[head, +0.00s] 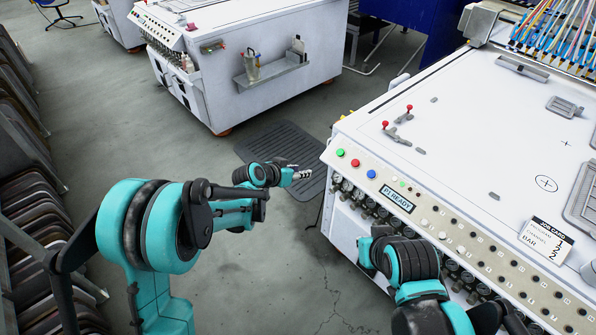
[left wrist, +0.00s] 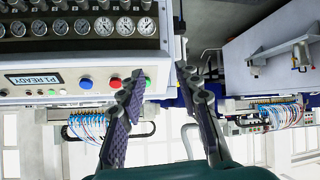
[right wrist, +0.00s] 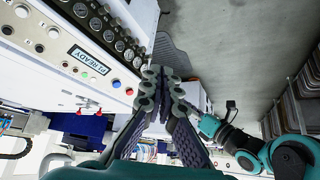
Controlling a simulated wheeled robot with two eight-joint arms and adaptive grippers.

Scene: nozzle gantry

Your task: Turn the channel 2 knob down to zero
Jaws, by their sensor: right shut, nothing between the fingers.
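The white machine's sloped control strip (head: 446,233) carries two rows of small round fittings, and round gauges (head: 373,207) line the front below it. The gauges also show in the left wrist view (left wrist: 102,26) and the right wrist view (right wrist: 119,45). My left gripper (head: 303,174) is open and empty, left of the machine's corner; its spread fingers show in the left wrist view (left wrist: 160,80).
A P1 READY display (head: 397,199) sits beside green, red and blue buttons (head: 355,163). A job card (head: 546,240) stands on the white top. Two red-tipped levers (head: 397,123) are near the far edge. A dark mat (head: 290,160) lies on open floor. Racks (head: 30,190) stand at left.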

